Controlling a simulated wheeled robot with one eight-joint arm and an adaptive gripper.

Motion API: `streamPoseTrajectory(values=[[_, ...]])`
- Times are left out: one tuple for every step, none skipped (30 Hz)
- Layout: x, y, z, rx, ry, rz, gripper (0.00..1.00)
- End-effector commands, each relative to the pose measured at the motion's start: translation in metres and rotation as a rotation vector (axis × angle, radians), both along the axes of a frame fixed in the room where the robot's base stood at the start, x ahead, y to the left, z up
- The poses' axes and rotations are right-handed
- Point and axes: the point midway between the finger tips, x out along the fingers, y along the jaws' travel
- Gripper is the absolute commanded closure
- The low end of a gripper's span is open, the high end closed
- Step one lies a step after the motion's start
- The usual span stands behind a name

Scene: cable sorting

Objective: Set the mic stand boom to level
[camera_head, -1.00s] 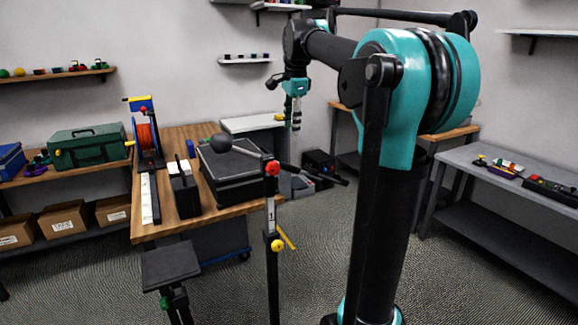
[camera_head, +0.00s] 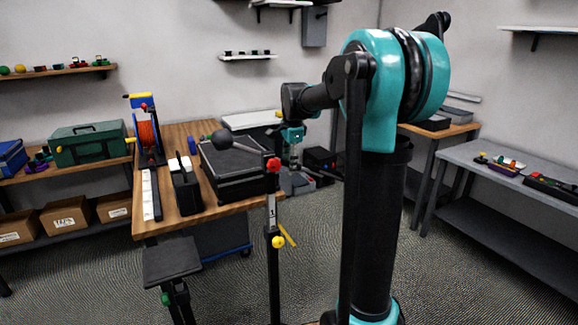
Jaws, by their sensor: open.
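The mic stand (camera_head: 272,290) is an upright black pole standing in front of the table. It has a red knob (camera_head: 274,165) at its top and a yellow knob (camera_head: 278,242) lower down. Its boom (camera_head: 247,149) slants: the end with the dark round ball (camera_head: 221,139) is higher, and it runs down rightward to the red knob. I cannot clearly make out the boom right of the knob. My gripper (camera_head: 294,164) points down, open, just right of the red knob in the picture; depth and contact cannot be told.
A wooden table (camera_head: 215,208) behind the stand holds a black case (camera_head: 240,170), an orange cable reel (camera_head: 148,140) and a white strip. A black stool-like stand (camera_head: 172,262) is at the front left. A grey bench (camera_head: 480,178) is at the right. Carpet is open between.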

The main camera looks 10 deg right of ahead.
Motion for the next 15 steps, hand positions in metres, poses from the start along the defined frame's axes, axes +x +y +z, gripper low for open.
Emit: streamPoseTrajectory(values=[[0.0006,0.0002,-0.0035,0.000,0.000,0.000,0.57],[0.0007,0.0003,-0.0051,0.000,0.000,0.000,0.57],[0.0010,0.0003,-0.0066,0.000,0.000,0.000,0.57],[0.0011,0.0003,-0.0074,0.000,0.000,0.000,0.57],[0.0012,0.0004,-0.0079,0.000,0.000,0.000,0.57],[0.0014,0.0004,-0.0083,0.000,0.000,0.000,0.57],[0.0014,0.0004,-0.0084,0.000,0.000,0.000,0.57],[0.0014,0.0004,-0.0084,0.000,0.000,0.000,0.57],[0.0014,0.0004,-0.0083,0.000,0.000,0.000,0.57],[0.0014,0.0004,-0.0083,0.000,0.000,0.000,0.57],[0.0014,0.0004,-0.0082,0.000,0.000,0.000,0.57],[0.0014,0.0004,-0.0082,0.000,0.000,0.000,0.57],[0.0014,0.0004,-0.0082,0.000,0.000,0.000,0.61],[0.0014,0.0004,-0.0082,0.000,0.000,0.000,0.65],[0.0013,0.0004,-0.0081,0.000,0.000,0.000,0.70]])
